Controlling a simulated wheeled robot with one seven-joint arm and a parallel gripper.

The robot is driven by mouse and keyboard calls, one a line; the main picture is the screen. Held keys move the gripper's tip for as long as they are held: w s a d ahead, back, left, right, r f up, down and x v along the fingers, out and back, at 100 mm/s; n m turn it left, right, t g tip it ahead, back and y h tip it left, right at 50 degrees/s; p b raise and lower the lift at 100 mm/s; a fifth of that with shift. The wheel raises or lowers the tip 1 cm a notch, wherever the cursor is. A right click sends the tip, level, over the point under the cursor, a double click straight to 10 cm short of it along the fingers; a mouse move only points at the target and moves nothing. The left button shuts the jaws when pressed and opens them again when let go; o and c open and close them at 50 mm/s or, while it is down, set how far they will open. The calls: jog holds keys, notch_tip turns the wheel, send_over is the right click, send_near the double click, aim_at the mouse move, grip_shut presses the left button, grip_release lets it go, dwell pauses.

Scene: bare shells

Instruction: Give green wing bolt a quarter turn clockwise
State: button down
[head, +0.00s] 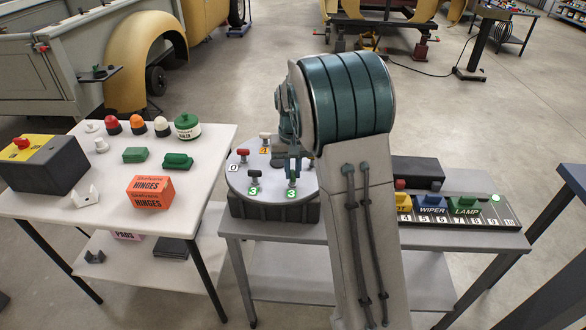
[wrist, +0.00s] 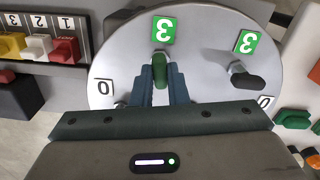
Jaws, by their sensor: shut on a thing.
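The green wing bolt (wrist: 160,68) stands on a round grey plate (wrist: 203,35), in front of a green label with a 3. In the wrist view its wing points up and down the picture, in line with that label. My gripper (wrist: 160,76) is shut on the wing, one finger on each side. In the head view my gripper (head: 293,166) reaches down to the right part of the plate (head: 273,186) and mostly hides the green bolt. A darker wing bolt (wrist: 246,79) stands beside it by another green 3; it also shows in the head view (head: 254,178).
A switch panel (head: 460,220) with coloured blocks lies to the right.

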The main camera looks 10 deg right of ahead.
aim_at(293, 173)
jog(key=shift+m, duration=0.7)
jog(key=c, duration=1.4)
grip_release()
jog(key=shift+c, duration=0.2)
notch_tip(293, 173, up, 14)
